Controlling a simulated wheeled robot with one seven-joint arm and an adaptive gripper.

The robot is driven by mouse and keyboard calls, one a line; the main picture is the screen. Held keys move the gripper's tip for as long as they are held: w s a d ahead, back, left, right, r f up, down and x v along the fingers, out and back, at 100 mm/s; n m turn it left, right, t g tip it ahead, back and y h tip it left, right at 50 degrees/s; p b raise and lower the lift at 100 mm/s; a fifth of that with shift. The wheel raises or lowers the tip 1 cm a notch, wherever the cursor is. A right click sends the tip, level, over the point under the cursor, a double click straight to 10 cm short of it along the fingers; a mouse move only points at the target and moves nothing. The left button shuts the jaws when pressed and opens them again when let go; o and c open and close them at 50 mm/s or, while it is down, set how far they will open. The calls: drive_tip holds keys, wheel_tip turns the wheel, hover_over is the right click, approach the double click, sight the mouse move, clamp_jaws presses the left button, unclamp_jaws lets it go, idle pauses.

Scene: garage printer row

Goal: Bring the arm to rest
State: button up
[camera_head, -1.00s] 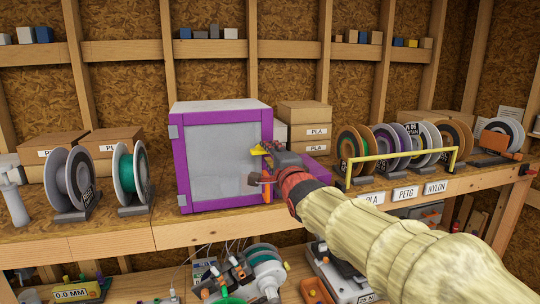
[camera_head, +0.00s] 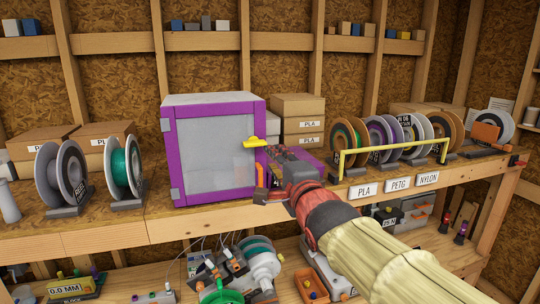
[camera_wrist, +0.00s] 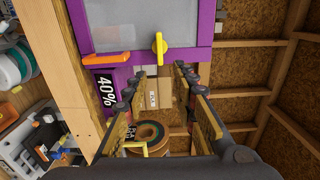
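My gripper (camera_head: 276,168) is in front of the right side of a purple-framed printer enclosure (camera_head: 212,150), just right of and below its yellow door handle (camera_head: 262,142). In the wrist view my gripper (camera_wrist: 160,72) has its two fingers apart with nothing between them. The yellow handle (camera_wrist: 160,47) shows beyond the fingertips, apart from them. The enclosure's grey door panel looks shut. My arm reaches in from the lower right and hides part of the bench edge.
Spools stand left (camera_head: 61,178) and right of the enclosure, the right ones behind a yellow rail (camera_head: 395,148). Boxes marked PLA (camera_head: 300,118) stand behind. An orange piece (camera_wrist: 106,58) and a 40% display (camera_wrist: 104,88) sit beside the door. The lower shelf is cluttered.

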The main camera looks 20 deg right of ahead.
drive_tip(key=shift+s+f, duration=0.1)
drive_tip(key=shift+s, duration=0.45)
drive_tip(key=s+f+n+g+b, duration=0.4)
drive_tip(key=s+f+n+b, duration=0.2)
drive_tip(key=f, duration=1.1)
drive_tip(key=s+a+f+n+g+b, duration=0.1)
drive_tip(key=s+f+n+g+b, duration=0.3)
drive_tip(key=s+f+b, duration=0.5)
drive_tip(key=s+f+n+g+b, duration=0.4)
drive_tip(key=s+f+n+b, duration=0.4)
drive_tip(key=f, duration=1.8)
drive_tip(key=shift+s+a+b, duration=0.3)
drive_tip(key=shift+s, duration=2.2)
